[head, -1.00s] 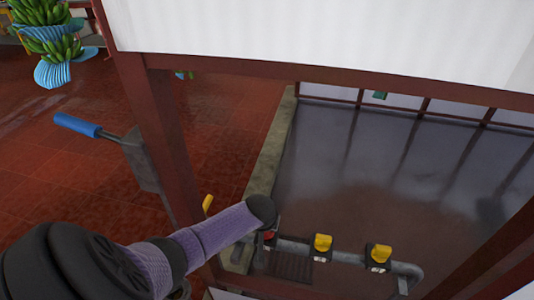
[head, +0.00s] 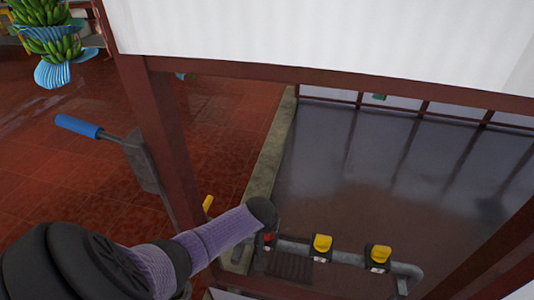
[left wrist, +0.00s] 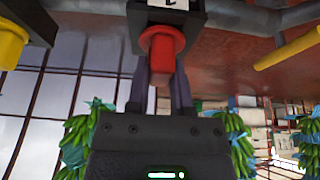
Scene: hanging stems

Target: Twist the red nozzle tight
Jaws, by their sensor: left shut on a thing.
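The red nozzle (left wrist: 163,45) sticks out of a black block (left wrist: 165,12) on the pipe in the left wrist view. My left gripper (left wrist: 163,78) has one finger on each side of the nozzle and is shut on it. In the head view the red nozzle (head: 267,238) shows as a small red patch just beyond the dark end of my left arm, which hides most of the gripper. How far the nozzle is turned cannot be told. My right gripper is in neither view.
Two yellow nozzles (head: 322,243) (head: 380,254) sit on the same grey pipe (head: 345,257), to the right. A dark red post (head: 165,150) and a blue-handled lever (head: 78,126) stand to the left. Green banana bunches (head: 40,20) hang at the upper left.

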